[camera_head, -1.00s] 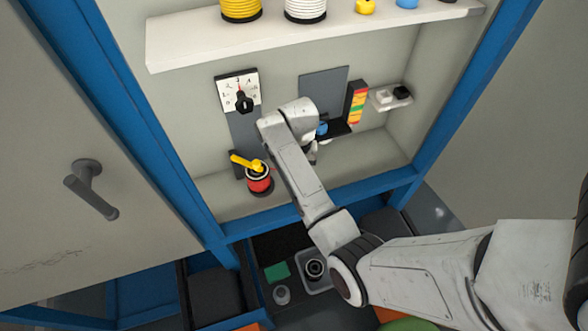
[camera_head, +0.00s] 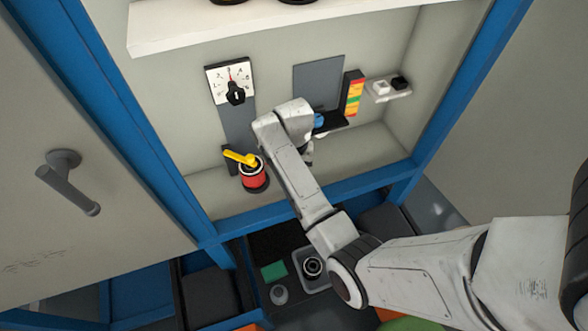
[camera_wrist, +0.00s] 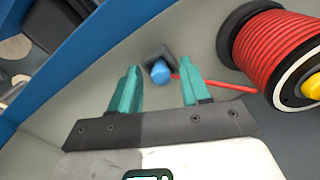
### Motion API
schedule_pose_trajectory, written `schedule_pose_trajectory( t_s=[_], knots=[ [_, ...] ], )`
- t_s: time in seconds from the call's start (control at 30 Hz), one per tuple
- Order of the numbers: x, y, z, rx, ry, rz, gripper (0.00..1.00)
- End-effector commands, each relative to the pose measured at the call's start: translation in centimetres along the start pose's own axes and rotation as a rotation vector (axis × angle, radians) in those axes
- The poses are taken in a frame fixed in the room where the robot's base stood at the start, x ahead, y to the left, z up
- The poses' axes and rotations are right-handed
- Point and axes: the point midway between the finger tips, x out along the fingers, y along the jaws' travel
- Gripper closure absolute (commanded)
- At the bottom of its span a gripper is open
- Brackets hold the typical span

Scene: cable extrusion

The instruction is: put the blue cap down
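The blue cap (camera_wrist: 160,72) sits against a small dark block (camera_wrist: 157,55) in the wrist view, with a thin red cable (camera_wrist: 220,85) running from beside it toward the red spool (camera_wrist: 277,48). My gripper (camera_wrist: 160,80) has two teal fingers spread wide apart, with the cap between and just past their tips, apparently untouched. In the head view a bit of blue (camera_head: 319,120) shows at the black ledge (camera_head: 332,122), beside my arm. My gripper is mostly hidden behind my arm there.
The red spool with a yellow lever (camera_head: 240,158) stands left of my arm on the cabinet floor. A dial (camera_head: 232,82) is on the back wall, and a coloured block stack (camera_head: 352,93) stands right of the ledge. A blue frame beam (camera_head: 350,190) crosses in front.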

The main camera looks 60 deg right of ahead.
Motion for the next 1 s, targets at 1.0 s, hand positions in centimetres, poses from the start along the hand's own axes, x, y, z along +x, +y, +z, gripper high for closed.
schedule_pose_trajectory(
  t_s=[1.0],
  knots=[
    [-11.8, -0.1, 0.0, 0.000, 0.000, -0.001, 0.54]
  ],
)
